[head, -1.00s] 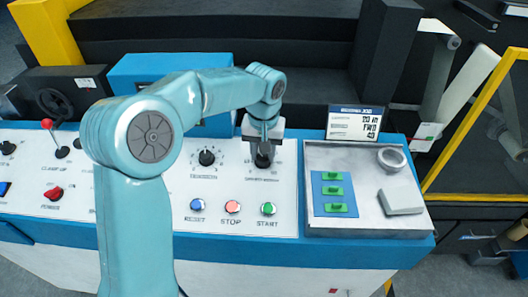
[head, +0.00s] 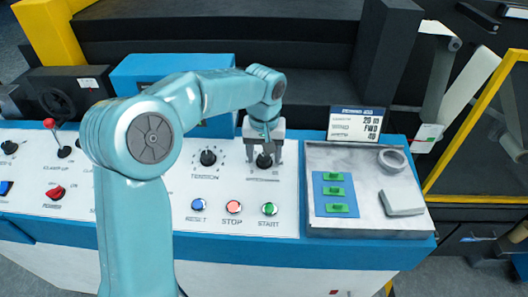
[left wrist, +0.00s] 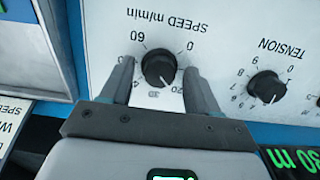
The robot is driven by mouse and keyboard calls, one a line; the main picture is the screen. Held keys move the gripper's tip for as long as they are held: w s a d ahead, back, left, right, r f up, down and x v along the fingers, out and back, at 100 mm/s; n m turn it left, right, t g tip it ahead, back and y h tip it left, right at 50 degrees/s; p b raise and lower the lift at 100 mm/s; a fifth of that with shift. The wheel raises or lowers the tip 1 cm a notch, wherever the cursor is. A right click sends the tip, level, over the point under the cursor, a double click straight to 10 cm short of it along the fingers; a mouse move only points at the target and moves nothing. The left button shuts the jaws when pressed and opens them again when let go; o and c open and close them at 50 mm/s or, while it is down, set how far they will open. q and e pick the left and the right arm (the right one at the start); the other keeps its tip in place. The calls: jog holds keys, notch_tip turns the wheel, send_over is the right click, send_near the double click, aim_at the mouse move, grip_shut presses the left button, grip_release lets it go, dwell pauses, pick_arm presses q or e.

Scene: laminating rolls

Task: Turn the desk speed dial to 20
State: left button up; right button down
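The speed dial is a round black knob marked SPEED m/min (left wrist: 158,68) on the white panel, upside down in the left wrist view. Its white mark points between the printed 20 and 30. My left gripper (left wrist: 160,82) is open, with one finger on each side of the knob and a gap showing on both sides. In the head view the left gripper (head: 264,156) reaches down over the same dial (head: 264,161). A green readout showing 30 m (left wrist: 294,160) is partly in the left wrist view. My right gripper is out of view.
The tension dial (head: 208,158) sits just left of the speed dial. RESET (head: 197,205), STOP (head: 233,207) and START (head: 269,209) buttons lie in front. A job card (head: 356,124) stands behind a grey tray (head: 374,220) holding several small items.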

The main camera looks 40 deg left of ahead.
aim_at(264, 159)
pick_arm(q)
jog(key=shift+w, duration=0.2)
notch_tip(264, 159, up, 16)
jog(key=p, duration=0.2)
jog(key=shift+s+d+r, duration=0.15)
jog(key=shift+s+d, duration=0.05)
jog(key=shift+s, duration=0.2)
jog(key=shift+s, duration=0.15)
